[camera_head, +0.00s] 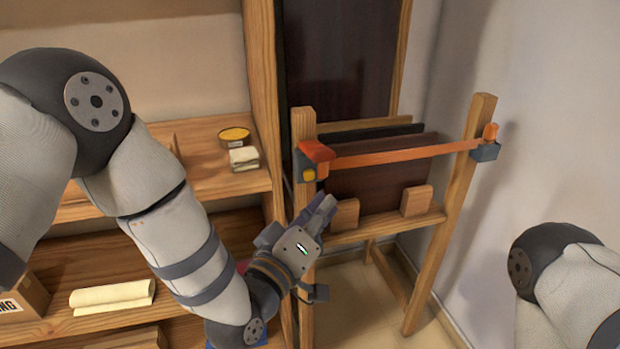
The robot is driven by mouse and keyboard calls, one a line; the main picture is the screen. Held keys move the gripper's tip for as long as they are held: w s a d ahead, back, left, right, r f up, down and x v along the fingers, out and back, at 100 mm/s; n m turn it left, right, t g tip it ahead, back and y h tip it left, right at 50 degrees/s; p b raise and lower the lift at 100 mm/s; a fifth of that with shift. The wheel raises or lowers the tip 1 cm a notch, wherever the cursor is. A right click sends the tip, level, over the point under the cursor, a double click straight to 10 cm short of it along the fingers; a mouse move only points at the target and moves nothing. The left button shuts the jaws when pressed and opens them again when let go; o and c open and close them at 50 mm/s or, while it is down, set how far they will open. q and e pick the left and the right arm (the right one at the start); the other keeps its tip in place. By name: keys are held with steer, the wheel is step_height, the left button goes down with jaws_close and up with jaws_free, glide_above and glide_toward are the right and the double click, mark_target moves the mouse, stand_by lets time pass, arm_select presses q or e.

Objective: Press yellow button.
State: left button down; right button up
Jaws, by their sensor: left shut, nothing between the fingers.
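A small round yellow button (309,174) sits on a dark box with an orange cap, on the left post of a wooden stand. My left gripper (330,203) is shut and empty. In the picture it is just below and right of the button, with a visible gap between them. Its fingers point up and to the right. The right arm shows at the lower right edge, but its gripper is out of view.
An orange bar (400,155) crosses the stand (455,210), with dark panels behind it. Wooden shelves (215,150) at left hold a yellow tin (234,137), folded cloths (112,297) and a cardboard box (22,300). A wall (540,120) stands at right.

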mark_target(309, 174)
arm_select(q)
steer(key=shift+w+a+b, duration=0.1)
steer(key=shift+w+a, duration=0.1)
steer(key=shift+w, duration=0.45)
steer(key=shift+w+a+b, duration=0.1)
steer(key=shift+w+a, duration=0.15)
steer(key=shift+w, duration=0.4)
steer(key=shift+w+a+b, duration=0.1)
steer(key=shift+w+a, duration=0.1)
steer(key=shift+w, duration=0.45)
arm_select(e)
steer(key=shift+s+f, duration=0.5)
steer(key=shift+f, duration=0.05)
arm_select(q)
steer(key=shift+w+a, duration=0.1)
steer(key=shift+w, duration=0.3)
steer(key=shift+w+a, duration=0.15)
steer(key=shift+w, duration=0.3)
arm_select(e)
steer(key=shift+s+f+g, duration=0.1)
steer(key=shift+g, duration=0.2)
arm_select(q)
steer(key=shift+s+r, duration=0.1)
steer(key=shift+s, duration=0.05)
steer(key=shift+s+d, duration=0.25)
steer(key=shift+s, duration=0.45)
arm_select(e)
steer(key=shift+w+r, duration=0.4)
